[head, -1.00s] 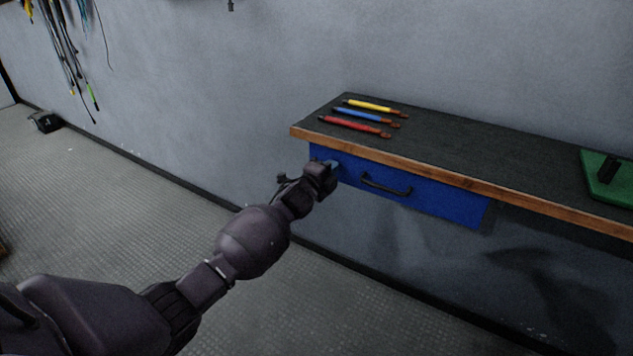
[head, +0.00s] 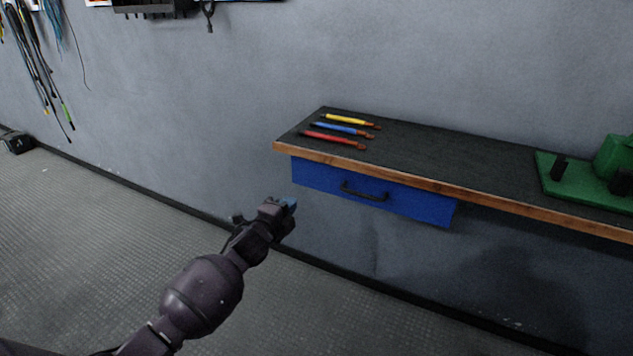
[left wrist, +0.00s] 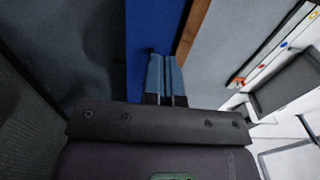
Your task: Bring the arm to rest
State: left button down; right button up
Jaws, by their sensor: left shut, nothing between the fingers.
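My left gripper (head: 288,204) is in the head view, below and left of the blue drawer (head: 420,207), apart from it in the picture. Its blue-grey fingers (left wrist: 165,76) are side by side and shut in the left wrist view, with nothing between them. The blue drawer front (left wrist: 150,28) shows behind the fingertips there. My left arm (head: 203,296) comes in from the lower left, bent and raised over the floor. My right gripper is in neither view.
The workbench (head: 440,160) has a dark top and wooden edge. Red (head: 335,139), blue (head: 343,130) and yellow (head: 346,120) tools lie at its left end. A black handle (head: 364,193) is on the drawer. A green fixture (head: 575,185) stands at right.

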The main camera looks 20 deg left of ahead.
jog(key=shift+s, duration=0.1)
pick_arm(q)
jog(key=shift+f, duration=0.1)
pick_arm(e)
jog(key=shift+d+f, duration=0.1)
pick_arm(q)
jog(key=s+d+f+n+g+p, duration=0.1)
jog(key=s+n, duration=0.4)
jog(key=s, duration=0.8)
jog(key=s+d+f+n+g+p, duration=0.2)
jog(key=s+f+n, duration=0.4)
jog(key=s, duration=0.8)
jog(key=s+d+f+n+g+p, duration=0.2)
jog(key=s+d+f+n+g, duration=0.2)
jog(key=s, duration=0.9)
jog(key=shift+s+d+n+y, duration=0.3)
jog(key=shift+s+n, duration=0.05)
jog(key=shift+n, duration=0.75)
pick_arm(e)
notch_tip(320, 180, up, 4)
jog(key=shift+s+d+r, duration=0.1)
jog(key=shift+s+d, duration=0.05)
pick_arm(q)
jog(key=shift+f, duration=0.1)
